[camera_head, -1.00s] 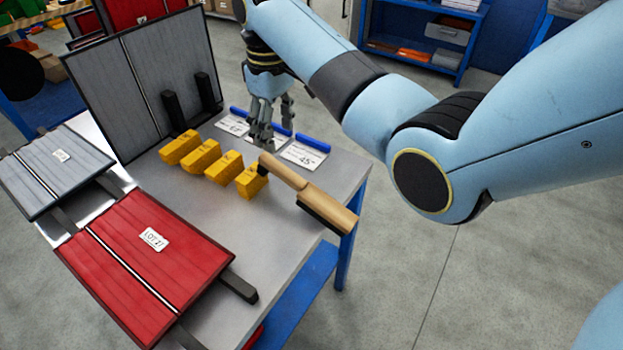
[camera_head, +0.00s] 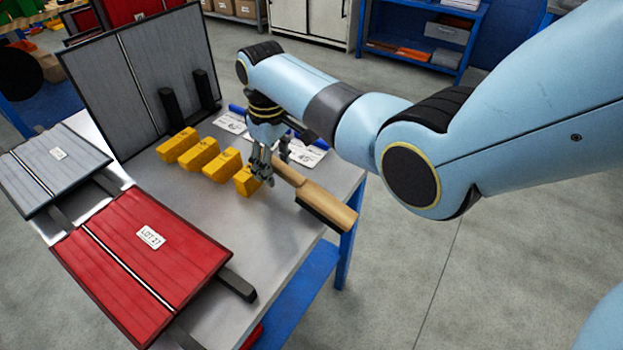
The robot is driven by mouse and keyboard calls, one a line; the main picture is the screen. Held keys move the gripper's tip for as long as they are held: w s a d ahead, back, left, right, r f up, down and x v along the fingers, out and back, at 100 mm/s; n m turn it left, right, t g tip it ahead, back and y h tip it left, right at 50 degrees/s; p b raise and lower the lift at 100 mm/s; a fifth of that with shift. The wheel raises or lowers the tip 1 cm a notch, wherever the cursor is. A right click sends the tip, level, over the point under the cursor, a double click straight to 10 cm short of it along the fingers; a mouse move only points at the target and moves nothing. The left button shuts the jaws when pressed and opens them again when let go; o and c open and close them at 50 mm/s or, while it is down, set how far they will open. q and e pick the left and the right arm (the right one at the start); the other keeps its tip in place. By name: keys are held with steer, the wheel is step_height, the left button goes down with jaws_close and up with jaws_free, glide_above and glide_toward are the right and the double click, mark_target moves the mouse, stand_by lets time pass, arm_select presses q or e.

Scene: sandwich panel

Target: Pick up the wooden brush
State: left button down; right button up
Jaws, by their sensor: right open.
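The wooden brush (camera_head: 328,203) lies near the right edge of the grey table, its dark bristle side facing the lower left. Its handle runs up and left toward the yellow blocks. My right gripper (camera_head: 264,176) is open and points down at the handle's far end, which it partly hides. I cannot tell whether the fingers touch the handle or the nearest yellow block (camera_head: 243,183). My left gripper is not in view.
Several yellow blocks (camera_head: 178,146) stand in a row left of the gripper. Labelled cards (camera_head: 305,152) and blue markers lie behind it. Red (camera_head: 140,262) and grey (camera_head: 55,170) panels are at left, and a large upright grey panel (camera_head: 150,75) stands behind. The table's front middle is clear.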

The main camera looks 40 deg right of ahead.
jaws_close()
steer(key=shift+r, duration=0.1)
stand_by(0.4)
